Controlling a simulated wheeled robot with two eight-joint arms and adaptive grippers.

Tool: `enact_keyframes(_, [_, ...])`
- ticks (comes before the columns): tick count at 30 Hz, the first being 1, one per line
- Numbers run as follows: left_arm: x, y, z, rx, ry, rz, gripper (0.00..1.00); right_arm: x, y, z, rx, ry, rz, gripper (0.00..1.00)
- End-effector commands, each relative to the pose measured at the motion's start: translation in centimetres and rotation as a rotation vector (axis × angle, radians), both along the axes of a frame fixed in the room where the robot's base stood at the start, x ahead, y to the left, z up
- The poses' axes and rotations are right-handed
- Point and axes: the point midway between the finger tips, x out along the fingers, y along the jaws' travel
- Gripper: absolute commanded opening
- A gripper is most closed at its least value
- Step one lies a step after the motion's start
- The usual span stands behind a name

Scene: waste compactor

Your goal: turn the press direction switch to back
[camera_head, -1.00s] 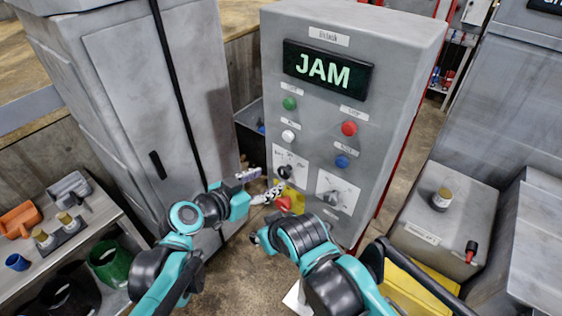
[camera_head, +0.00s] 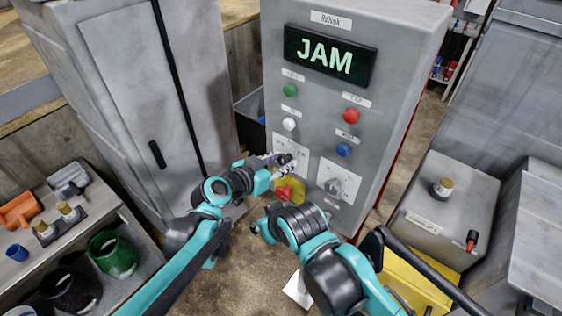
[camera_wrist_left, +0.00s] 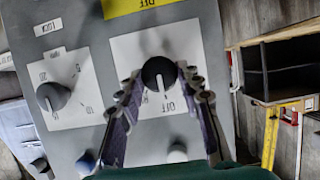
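The press direction switch is a black knob (camera_wrist_left: 159,73) on a white plate (camera_wrist_left: 128,58) in the left wrist view. Its white pointer line faces down in that picture, towards the word OFF. Other lettering is partly covered by my fingers. My left gripper (camera_wrist_left: 158,76) is open, with one finger on each side of the knob; I cannot tell whether they touch it. In the head view my left gripper (camera_head: 282,162) is at the panel's left plate and largely covers the knob. My right gripper (camera_head: 262,229) is low, apart from the panel; its fingers are unclear.
The grey control cabinet (camera_head: 385,95) shows JAM on its display (camera_head: 328,56). Green, red, white and blue buttons lie above the switch. A numbered dial (camera_head: 333,187) is beside it. A red emergency button (camera_head: 285,193) on yellow is just below. A shelf stands left, a grey box (camera_head: 450,205) right.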

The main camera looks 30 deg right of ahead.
Motion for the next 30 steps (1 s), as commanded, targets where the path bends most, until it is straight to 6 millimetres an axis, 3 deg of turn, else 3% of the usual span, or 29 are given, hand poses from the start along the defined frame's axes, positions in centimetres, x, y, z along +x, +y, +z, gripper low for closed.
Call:
enact_keyframes(14, [0.1,0.1,-0.1,-0.029,0.069,0.001,0.06,0.0,0.0,-0.4,0.000,0.000,0.000,0.40])
enact_keyframes(30, [0.6,0.2,-0.4,-0.198,0.479,0.000,0.06,0.0,0.0,-2.6,0.000,0.000,0.000,0.40])
